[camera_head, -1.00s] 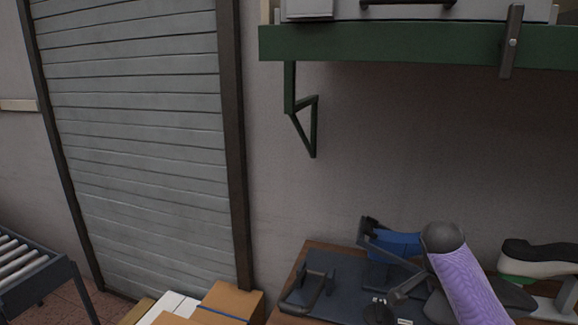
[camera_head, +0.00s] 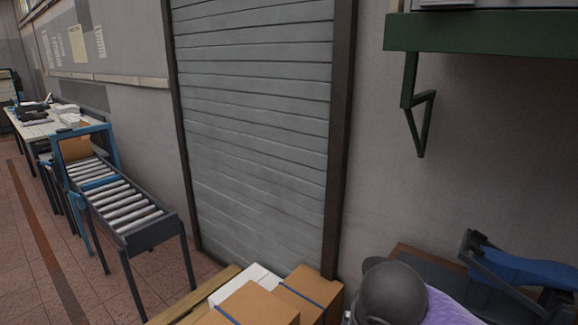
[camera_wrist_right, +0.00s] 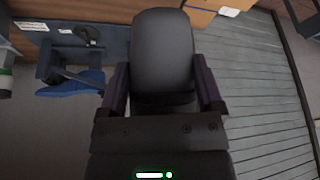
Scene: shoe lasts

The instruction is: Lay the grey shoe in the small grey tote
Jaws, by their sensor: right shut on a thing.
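The grey shoe (camera_wrist_right: 163,50) fills the middle of the right wrist view as a dark, rounded, smooth shape. My right gripper (camera_wrist_right: 162,88) is shut on it, with one purple finger on each side. The shoe's lower end is hidden by the gripper body. In the head view only part of my right arm shows at the bottom, a grey rounded joint and a purple link; the gripper is not seen there. My left gripper is in neither view. I cannot see the small grey tote in these frames.
A workbench (camera_head: 412,257) at lower right bears a dark fixture with a blue part (camera_head: 535,270). Cardboard boxes (camera_head: 262,303) are stacked left of it. A roller conveyor (camera_head: 120,208) stands further left, with open floor (camera_head: 30,250) around it. A green shelf (camera_head: 480,33) hangs above.

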